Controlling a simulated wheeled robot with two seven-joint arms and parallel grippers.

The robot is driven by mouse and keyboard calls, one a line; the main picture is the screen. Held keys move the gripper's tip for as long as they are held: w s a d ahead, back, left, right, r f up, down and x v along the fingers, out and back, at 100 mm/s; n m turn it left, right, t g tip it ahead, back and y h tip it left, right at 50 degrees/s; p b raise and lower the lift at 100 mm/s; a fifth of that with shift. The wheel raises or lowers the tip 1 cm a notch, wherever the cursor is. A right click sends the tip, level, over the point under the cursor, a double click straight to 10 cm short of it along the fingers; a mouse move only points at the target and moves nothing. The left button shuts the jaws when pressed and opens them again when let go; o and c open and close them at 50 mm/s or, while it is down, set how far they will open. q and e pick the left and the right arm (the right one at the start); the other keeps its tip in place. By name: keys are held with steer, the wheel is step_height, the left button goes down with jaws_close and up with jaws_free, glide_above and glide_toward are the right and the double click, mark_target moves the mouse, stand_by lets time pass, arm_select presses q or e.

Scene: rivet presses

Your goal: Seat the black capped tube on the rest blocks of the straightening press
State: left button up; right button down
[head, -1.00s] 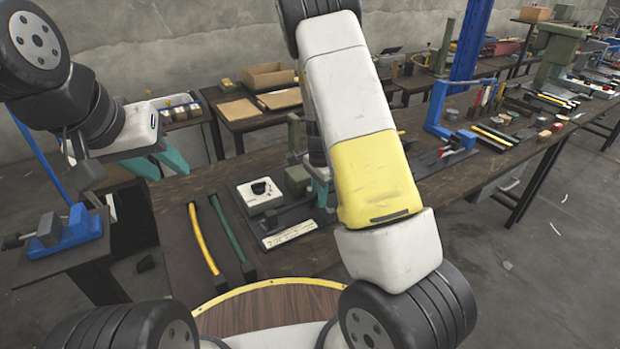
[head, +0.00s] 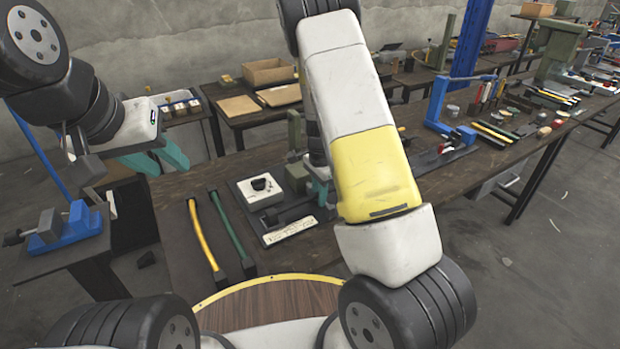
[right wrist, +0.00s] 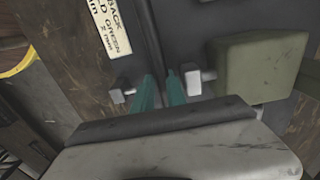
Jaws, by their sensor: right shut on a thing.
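My right gripper (head: 321,190) is low over the straightening press, mostly hidden behind my right arm in the head view. In the right wrist view its teal fingers (right wrist: 161,90) are close together, shut on the black capped tube, which is hard to make out against the dark base. The press's green body (right wrist: 262,66) stands just right of the fingers, with a pale block (right wrist: 192,82) on a short rod facing them. A smaller grey block (right wrist: 117,95) is on the left. The rest blocks and tube seating cannot be made out. My left gripper (head: 160,160) is empty and open, left of the bench.
A yellow tube (head: 203,240) and a green tube (head: 231,232) lie left of the press. A white block with a dark hollow (head: 259,190) and a label plate (head: 290,230) are beside it. A blue vise (head: 75,230) stands far left; a blue press (head: 440,105) stands right.

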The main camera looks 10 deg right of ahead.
steer(key=shift+f, duration=0.1)
steer(key=c, duration=1.3)
jaws_free()
steer(key=shift+w+r, duration=0.1)
steer(key=shift+r, duration=0.3)
step_height(320, 180, up, 7)
steer(key=shift+r, duration=0.1)
steer(key=s+a+r+n+t+y, duration=0.1)
steer(key=s+r+n+y, duration=0.1)
steer(key=s+r+n, duration=0.5)
steer(key=s+a+r+t+y, duration=0.15)
steer(key=s+r, duration=0.25)
steer(key=r, duration=0.7)
steer(key=s+r+n+t, duration=0.1)
steer(key=s+r+n, duration=0.1)
steer(key=s, duration=0.2)
steer(key=s+r+n+t+h, duration=0.1)
steer(key=s+r+n, duration=0.1)
steer(key=s, duration=0.3)
steer(key=s+r+n+t, duration=0.1)
steer(key=s+r+n, duration=0.2)
steer(key=s, duration=0.1)
steer(key=shift+s+d+n+t, duration=0.15)
steer(key=shift+s+n+t, duration=0.1)
steer(key=shift+n+t, duration=0.1)
